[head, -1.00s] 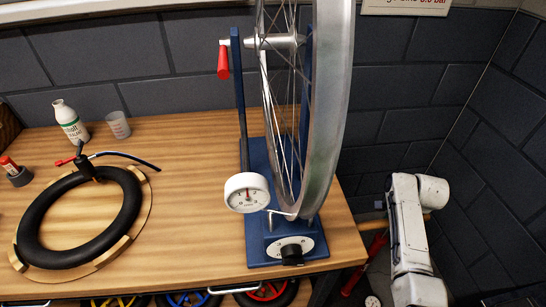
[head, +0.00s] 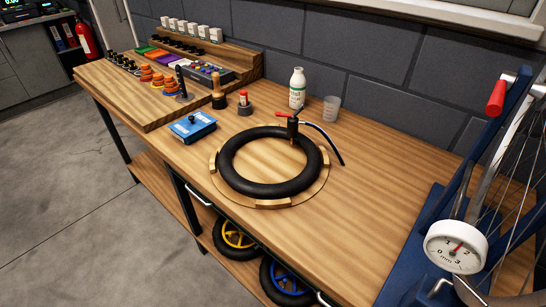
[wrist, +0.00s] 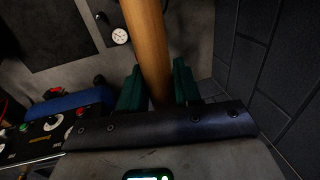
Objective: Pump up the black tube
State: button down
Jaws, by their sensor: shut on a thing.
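The black tube (head: 270,189), a thick ring, lies on a round wooden holder (head: 217,178) on the bench in the head view. A black chuck with a red lever (head: 283,114) stands at the tube's back edge. A short dark hose (head: 327,142) runs from it to the right over the bench. In the wrist view my gripper (wrist: 158,88) has its two green fingers shut on a thick wooden bar (wrist: 148,40), apparently the pump handle. A small white dial (wrist: 120,36) shows lower down beside the bar. My gripper is not in the head view.
A bottle (head: 297,88), a cup (head: 331,108) and a blue box (head: 192,127) stand around the holder. The blue wheel stand (head: 410,255) with a gauge (head: 455,247) is at the right. A brick wall (wrist: 275,60) is close right of my gripper.

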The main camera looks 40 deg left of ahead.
notch_tip(320, 180, up, 29)
jog(key=p, duration=1.9)
jog(key=shift+p, duration=0.3)
jog(key=shift+w, duration=0.1)
notch_tip(320, 180, down, 25)
jog(key=b, duration=1.7)
jog(key=shift+f, duration=0.3)
jog(key=shift+f+b, duration=0.85)
jog(key=shift+f, duration=0.05)
jog(key=c, duration=0.7)
grip_release()
jog(key=shift+f, duration=0.15)
